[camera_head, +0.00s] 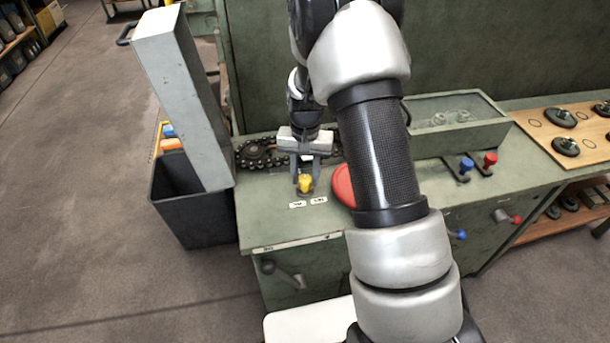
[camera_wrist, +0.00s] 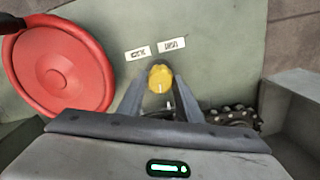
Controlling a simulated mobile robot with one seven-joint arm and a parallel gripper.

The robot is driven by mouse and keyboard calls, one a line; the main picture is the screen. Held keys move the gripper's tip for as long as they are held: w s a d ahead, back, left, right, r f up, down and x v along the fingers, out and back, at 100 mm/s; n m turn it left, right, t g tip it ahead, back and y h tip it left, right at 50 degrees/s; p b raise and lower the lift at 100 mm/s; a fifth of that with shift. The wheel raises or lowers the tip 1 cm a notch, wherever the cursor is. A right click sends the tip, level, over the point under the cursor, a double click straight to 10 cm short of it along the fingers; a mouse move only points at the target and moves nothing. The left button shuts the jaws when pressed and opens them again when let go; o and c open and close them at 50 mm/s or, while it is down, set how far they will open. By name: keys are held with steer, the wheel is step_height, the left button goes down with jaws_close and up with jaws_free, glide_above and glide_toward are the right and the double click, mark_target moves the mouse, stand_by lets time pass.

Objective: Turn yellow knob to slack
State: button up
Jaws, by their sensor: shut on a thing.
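The yellow knob (camera_head: 305,183) sits on the green bench top near its front left edge. My gripper (camera_head: 305,178) reaches down over it from behind, with a finger on each side, shut on the knob. In the wrist view the yellow knob (camera_wrist: 160,78) shows between the two finger ends of my gripper (camera_wrist: 159,88), and a pale pointer mark shows on it. Two small white labels (camera_wrist: 153,49) lie beside the knob; their print is too blurred to read. The knob's base is partly hidden by the fingers.
A red disc (camera_wrist: 62,68) lies close beside the knob. A chain and sprocket (camera_head: 262,153) are behind it to the left. Blue (camera_head: 466,165) and red (camera_head: 490,159) knobs stand further right. A tall grey box (camera_head: 182,95) and black bin (camera_head: 190,205) flank the bench's left side.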

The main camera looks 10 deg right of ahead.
mark_target(305, 179)
steer(key=m, duration=0.4)
steer(key=shift+r+m+p, duration=0.1)
steer(key=shift+m+p, duration=0.2)
steer(key=shift+p, duration=0.05)
steer(key=m+p, duration=0.1)
steer(key=m, duration=0.2)
steer(key=shift+m, duration=0.3)
steer(key=m+p, duration=0.1)
steer(key=m, duration=0.3)
steer(key=shift+p, duration=0.3)
steer(key=shift+m+p, duration=0.6)
steer(key=shift+m, duration=1)
steer(key=o, duration=1)
steer(key=shift+o, duration=0.2)
step_height(305, 179, up, 17)
steer(key=p, duration=0.1)
steer(key=shift+r, duration=0.15)
